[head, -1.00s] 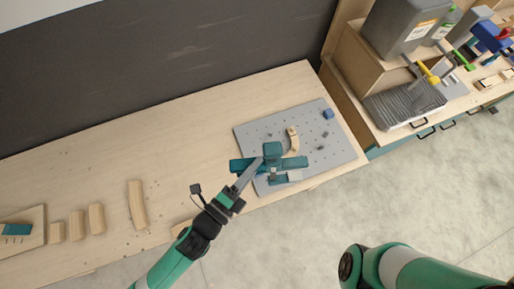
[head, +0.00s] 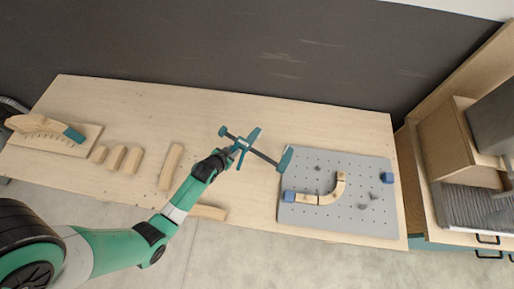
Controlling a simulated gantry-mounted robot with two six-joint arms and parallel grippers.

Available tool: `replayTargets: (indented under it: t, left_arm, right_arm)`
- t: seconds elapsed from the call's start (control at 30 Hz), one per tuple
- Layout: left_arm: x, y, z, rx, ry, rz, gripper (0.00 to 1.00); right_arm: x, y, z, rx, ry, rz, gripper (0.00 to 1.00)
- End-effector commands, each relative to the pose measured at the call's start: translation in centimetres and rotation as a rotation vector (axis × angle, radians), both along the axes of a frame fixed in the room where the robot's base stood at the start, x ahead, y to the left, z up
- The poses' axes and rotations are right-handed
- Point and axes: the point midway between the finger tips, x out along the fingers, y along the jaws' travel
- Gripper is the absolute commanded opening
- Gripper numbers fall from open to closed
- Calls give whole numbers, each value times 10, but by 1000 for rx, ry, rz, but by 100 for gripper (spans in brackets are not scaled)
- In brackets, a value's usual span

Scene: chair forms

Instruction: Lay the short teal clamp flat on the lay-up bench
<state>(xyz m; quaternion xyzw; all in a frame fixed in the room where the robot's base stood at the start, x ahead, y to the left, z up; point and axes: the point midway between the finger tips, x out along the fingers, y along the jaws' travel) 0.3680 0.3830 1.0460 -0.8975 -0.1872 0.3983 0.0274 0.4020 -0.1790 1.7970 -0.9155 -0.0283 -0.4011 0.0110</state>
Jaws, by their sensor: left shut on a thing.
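The teal clamp (head: 245,145) is in the head view near the middle of the lay-up bench (head: 250,112). It has a dark bar, with a teal jaw at its right end beside the left edge of the grey peg board. My left gripper (head: 233,153) is shut on the clamp around its middle. The clamp's bar slants down to the right. It looks raised over the bench, but I cannot tell how high. My right gripper is not in view.
The grey peg board (head: 300,220) holds a curved wooden piece (head: 335,192) and blue blocks (head: 388,178). Several wooden strips (head: 172,167) lie to the left, beside a wooden form (head: 45,127) with a teal part. Bare bench lies behind the clamp.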

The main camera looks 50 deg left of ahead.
Motion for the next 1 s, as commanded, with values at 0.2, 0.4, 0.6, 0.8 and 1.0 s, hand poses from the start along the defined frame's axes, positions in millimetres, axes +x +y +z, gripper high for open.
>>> replayTargets:
  t: [0.2,0.4,0.6,0.8,1.0]
  left_arm:
    - [-35,44,-40,-157,-86,299,0]
    - [-43,52,-47,-186,-113,369,0]
    - [-43,51,-52,-185,-113,366,0]
    - [-43,51,-72,-184,-112,365,0]
    - [-42,51,-100,-183,-112,364,0]
  right_arm:
    - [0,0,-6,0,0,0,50]
    - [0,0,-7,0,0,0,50]
    - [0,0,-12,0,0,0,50]
    - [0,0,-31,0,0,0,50]
    - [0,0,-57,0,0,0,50]
